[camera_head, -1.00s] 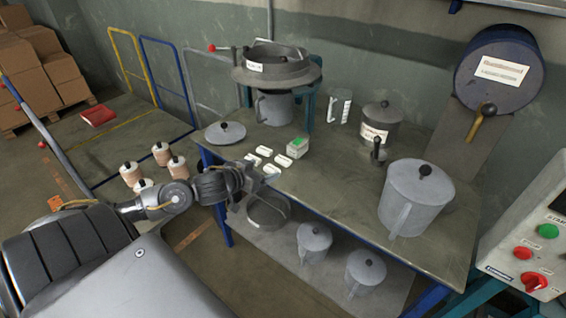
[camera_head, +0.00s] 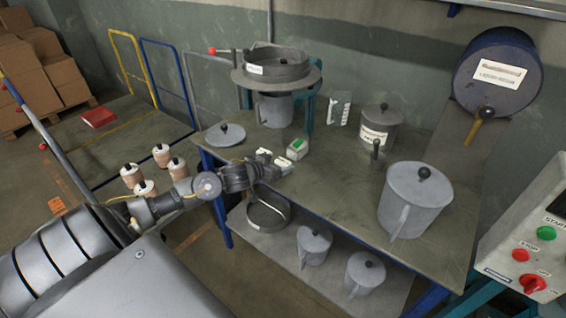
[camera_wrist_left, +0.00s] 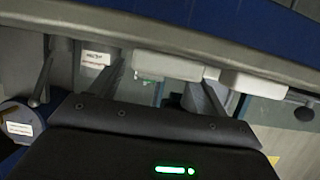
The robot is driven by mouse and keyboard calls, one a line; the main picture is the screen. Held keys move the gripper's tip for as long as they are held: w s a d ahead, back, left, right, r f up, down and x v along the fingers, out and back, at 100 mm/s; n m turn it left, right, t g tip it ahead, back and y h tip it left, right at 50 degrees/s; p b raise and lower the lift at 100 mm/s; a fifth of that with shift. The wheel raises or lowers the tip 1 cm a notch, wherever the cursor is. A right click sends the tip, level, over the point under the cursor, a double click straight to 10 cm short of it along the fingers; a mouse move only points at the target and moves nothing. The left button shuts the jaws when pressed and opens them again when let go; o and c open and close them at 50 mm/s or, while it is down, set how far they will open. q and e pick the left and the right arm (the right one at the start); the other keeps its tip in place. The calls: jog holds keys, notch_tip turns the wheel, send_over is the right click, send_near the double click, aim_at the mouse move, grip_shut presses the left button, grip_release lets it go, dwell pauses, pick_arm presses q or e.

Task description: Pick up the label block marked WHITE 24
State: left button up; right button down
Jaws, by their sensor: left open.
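Small white label blocks lie near the table's front left edge. In the head view one (camera_head: 264,152) shows just behind my left gripper (camera_head: 274,170) and another (camera_head: 283,162) is beside its tip; the gripper and wrist hide the rest. The left wrist view shows one white block (camera_wrist_left: 168,66) between the fingers of my open left gripper (camera_wrist_left: 162,84) and a second (camera_wrist_left: 253,83) to the right. I cannot tell whether the fingers touch a block. The markings are too small to read, so I cannot tell which is WHITE 24. My right gripper is not in view.
A green-and-white box (camera_head: 297,148) stands close behind the blocks. A grey lid (camera_head: 225,134) lies to the left, a large lidded jug (camera_head: 414,198) stands to the right, and a sieve stand (camera_head: 276,68) is behind. The table's middle is clear. Several spools (camera_head: 161,154) stand left.

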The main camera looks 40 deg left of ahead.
pick_arm(q)
jog(key=shift+x, duration=1.15)
jog(key=c, duration=1)
jog(key=shift+r, duration=0.15)
jog(key=shift+c, duration=0.2)
